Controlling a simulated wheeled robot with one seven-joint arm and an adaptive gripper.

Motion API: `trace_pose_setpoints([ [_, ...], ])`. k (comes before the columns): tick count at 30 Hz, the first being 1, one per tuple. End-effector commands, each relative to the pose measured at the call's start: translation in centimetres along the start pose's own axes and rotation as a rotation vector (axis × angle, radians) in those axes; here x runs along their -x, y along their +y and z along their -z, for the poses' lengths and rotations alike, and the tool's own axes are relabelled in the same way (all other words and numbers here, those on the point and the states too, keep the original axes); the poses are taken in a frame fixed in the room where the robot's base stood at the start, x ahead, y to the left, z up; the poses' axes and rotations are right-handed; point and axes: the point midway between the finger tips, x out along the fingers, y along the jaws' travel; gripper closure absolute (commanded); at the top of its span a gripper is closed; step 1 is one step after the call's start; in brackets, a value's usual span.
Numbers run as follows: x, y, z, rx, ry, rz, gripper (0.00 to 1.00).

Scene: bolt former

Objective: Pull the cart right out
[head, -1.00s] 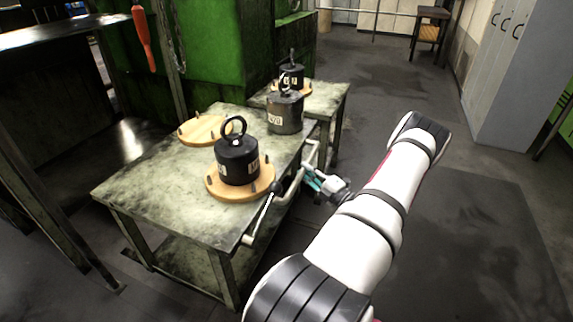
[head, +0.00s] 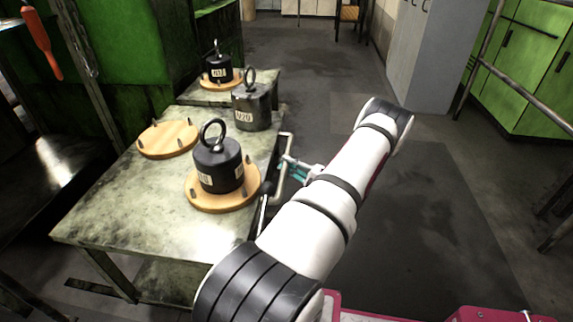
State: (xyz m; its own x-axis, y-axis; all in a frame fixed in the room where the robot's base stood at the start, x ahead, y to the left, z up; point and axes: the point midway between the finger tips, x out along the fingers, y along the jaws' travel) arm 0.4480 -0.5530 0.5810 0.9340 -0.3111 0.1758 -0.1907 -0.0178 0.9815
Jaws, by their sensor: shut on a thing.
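The cart (head: 110,215) is a low table with a worn, pale green-grey metal top, at the left and centre of the head view. A light bent-tube handle (head: 285,150) runs along its right edge. My gripper (head: 288,165) is at this handle and shut on it, with teal finger parts showing. My arm comes in from the lower middle and hides the front part of the handle and the cart's near right corner. On the cart stand a black weight (head: 218,165) with a ring on a round wooden board (head: 236,197), a grey weight (head: 252,107), and an empty round board (head: 168,138).
A second small table (head: 188,93) with a black weight (head: 217,68) stands just behind the cart. The green machine (head: 130,60) is at the left. The dark floor (head: 440,190) at the right is open, up to grey lockers (head: 420,60) and green cabinets (head: 525,70).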

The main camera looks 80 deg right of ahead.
Motion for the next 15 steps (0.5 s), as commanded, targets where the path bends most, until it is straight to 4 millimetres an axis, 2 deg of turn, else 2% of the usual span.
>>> trace_pose_setpoints([
  [1, -0.34, 0.77, -0.23, 0.011, 0.002, -0.016, 1.00],
  [5, -0.32, 0.78, -0.22, 0.011, 0.002, -0.016, 1.00],
  [6, -0.31, 0.78, -0.22, 0.011, 0.002, -0.016, 0.78],
  [8, -0.28, 0.76, -0.21, 0.011, 0.002, -0.016, 0.65],
  [9, -0.25, 0.70, -0.19, 0.010, 0.002, -0.014, 0.62],
  [15, -0.11, 0.40, -0.08, 0.005, 0.001, -0.009, 0.62],
])
